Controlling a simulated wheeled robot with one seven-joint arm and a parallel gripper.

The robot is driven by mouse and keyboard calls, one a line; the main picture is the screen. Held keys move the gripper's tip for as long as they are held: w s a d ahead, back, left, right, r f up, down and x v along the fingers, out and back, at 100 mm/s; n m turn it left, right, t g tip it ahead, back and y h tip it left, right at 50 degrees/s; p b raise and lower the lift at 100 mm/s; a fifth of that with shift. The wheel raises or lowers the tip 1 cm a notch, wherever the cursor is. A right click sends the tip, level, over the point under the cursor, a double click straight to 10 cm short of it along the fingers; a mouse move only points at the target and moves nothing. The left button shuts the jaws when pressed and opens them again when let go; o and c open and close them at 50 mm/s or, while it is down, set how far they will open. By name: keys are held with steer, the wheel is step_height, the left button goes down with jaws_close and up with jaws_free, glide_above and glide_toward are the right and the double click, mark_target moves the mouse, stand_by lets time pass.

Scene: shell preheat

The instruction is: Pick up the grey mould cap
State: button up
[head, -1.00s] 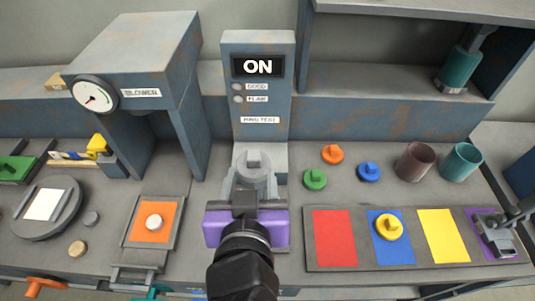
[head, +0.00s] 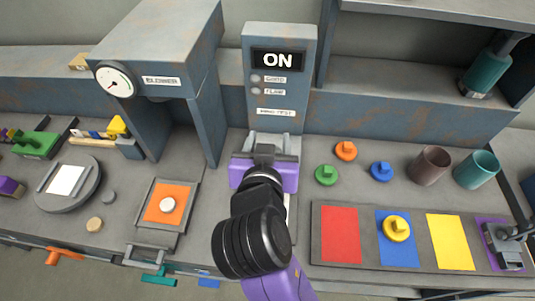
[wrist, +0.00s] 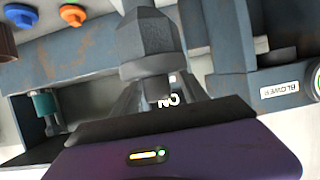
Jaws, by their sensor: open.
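My gripper (head: 265,155) has a purple body and is open in front of the ring-test tower (head: 278,85), which reads ON. Its dark fingers also show in the wrist view (wrist: 158,88), with the tower's upside-down ON seen between them. In the head view, my gripper and wrist cover the spot at the tower's foot where a grey tabbed piece, likely the grey mould cap, stood. In the wrist view, a grey faceted shape shows at the fingertips; I cannot tell whether it is the cap or touches the fingers.
Green (head: 326,174), orange (head: 346,151) and blue (head: 381,171) tabbed caps lie right of my gripper. A tray (head: 375,267) of coloured squares carries a yellow cap (head: 396,228). Brown (head: 430,165) and teal (head: 476,170) cups stand behind. The blower (head: 160,75) rises at left.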

jaws_close()
steer(key=shift+r, duration=0.1)
